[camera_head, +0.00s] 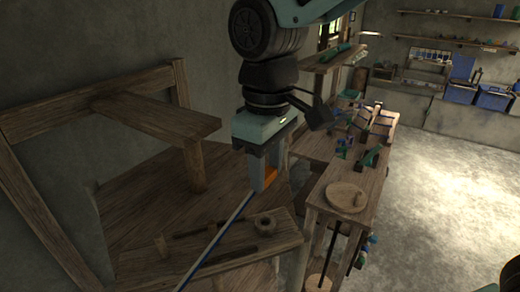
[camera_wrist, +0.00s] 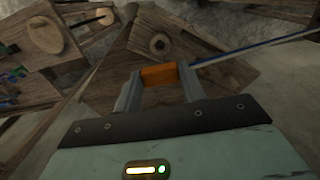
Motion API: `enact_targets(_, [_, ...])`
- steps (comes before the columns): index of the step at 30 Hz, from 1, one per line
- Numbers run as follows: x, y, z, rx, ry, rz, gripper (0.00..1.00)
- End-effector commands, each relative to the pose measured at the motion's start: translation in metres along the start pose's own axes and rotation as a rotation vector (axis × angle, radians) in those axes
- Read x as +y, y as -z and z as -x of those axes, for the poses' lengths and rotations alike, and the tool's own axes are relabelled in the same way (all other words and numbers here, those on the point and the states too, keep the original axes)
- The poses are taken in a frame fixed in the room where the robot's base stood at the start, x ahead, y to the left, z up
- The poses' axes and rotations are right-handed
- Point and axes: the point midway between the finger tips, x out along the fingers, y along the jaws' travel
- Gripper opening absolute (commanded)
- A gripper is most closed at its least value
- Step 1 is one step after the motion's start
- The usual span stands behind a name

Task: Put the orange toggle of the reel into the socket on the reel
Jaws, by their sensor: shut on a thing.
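My gripper (camera_head: 264,182) is shut on the orange toggle (camera_head: 270,174), holding it in the air above the wooden bench. In the wrist view the toggle (camera_wrist: 159,75) lies across between both fingers of my gripper (camera_wrist: 160,82). A thin blue and white cord (camera_head: 220,236) runs from the toggle down to the lower left; in the wrist view it goes to the upper right. A round wooden piece with a dark hole (camera_head: 265,224) sits on the bench below the toggle, apart from it. I cannot tell whether this is the reel's socket.
The wooden bench (camera_head: 130,232) has a raised frame and a small plank seat (camera_head: 155,116) at the left. A wooden table (camera_head: 330,180) with a round disc (camera_head: 346,197) and several tools stands at the right. Open floor (camera_head: 460,190) lies beyond.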

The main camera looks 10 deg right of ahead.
Motion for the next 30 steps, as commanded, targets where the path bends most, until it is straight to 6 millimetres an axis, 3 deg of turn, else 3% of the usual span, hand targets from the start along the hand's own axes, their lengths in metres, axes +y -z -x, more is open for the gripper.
enact_targets(8, [0.0,0.0,-0.013,0.0,0.0,0.001,0.2])
enact_targets(21, [0.0,0.0,-0.057,-0.001,0.0,0.001,0.2])
enact_targets(30, [0.0,0.0,-0.064,0.0,0.0,0.0,0.2])
